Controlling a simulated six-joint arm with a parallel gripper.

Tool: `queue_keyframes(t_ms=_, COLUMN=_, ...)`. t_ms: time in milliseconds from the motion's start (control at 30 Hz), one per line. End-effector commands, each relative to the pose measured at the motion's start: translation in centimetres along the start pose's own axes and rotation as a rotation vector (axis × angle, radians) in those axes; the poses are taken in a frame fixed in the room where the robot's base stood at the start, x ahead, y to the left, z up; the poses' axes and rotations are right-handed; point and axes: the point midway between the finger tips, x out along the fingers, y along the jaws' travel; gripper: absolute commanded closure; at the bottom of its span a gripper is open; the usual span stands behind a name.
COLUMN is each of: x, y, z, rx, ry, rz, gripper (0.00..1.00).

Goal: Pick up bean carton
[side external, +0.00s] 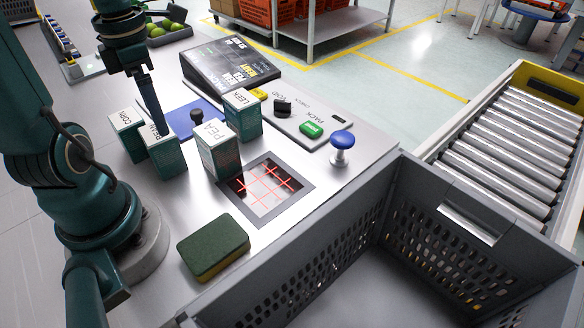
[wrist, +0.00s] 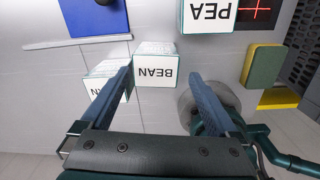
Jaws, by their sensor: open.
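The bean carton (side external: 168,157), a dark green box with a white top reading BEAN, stands upright on the grey counter. In the wrist view its white top (wrist: 155,71) lies between my two fingers. My gripper (wrist: 162,74) is open and holds nothing. In the side view my gripper (side external: 155,120) points down at the bean carton's top, and one finger hides part of it. I cannot tell whether the fingers touch the carton. The corn carton (side external: 127,136) stands close on the left; the left finger partly covers it in the wrist view (wrist: 97,88).
The pea carton (side external: 219,151) and leek carton (side external: 243,113) stand to the right. A blue pad (side external: 183,118) with a dark knob lies behind. A sponge (side external: 213,247), a scanner window (side external: 268,184) and a grey crate (side external: 470,215) are nearer the right and front.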

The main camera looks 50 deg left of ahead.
Motion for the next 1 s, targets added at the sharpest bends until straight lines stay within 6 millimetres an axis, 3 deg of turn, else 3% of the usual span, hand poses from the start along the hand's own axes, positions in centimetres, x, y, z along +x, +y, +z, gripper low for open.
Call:
queue_keyframes(t_ms=233, x=1.2, y=0.7, z=-1.0, rx=-0.066, ry=0.015, rz=-0.023, gripper=0.05)
queue_keyframes(t_ms=600, x=5.1, y=0.5, z=-1.0, rx=-0.062, ry=0.015, rz=-0.023, gripper=0.05)
queue_keyframes(t_ms=967, x=5.6, y=0.6, z=-1.0, rx=-0.061, ry=0.013, rz=-0.019, gripper=0.05)
queue_keyframes(t_ms=1000, x=5.6, y=0.6, z=-1.0, rx=-0.061, ry=0.013, rz=-0.019, gripper=0.16)
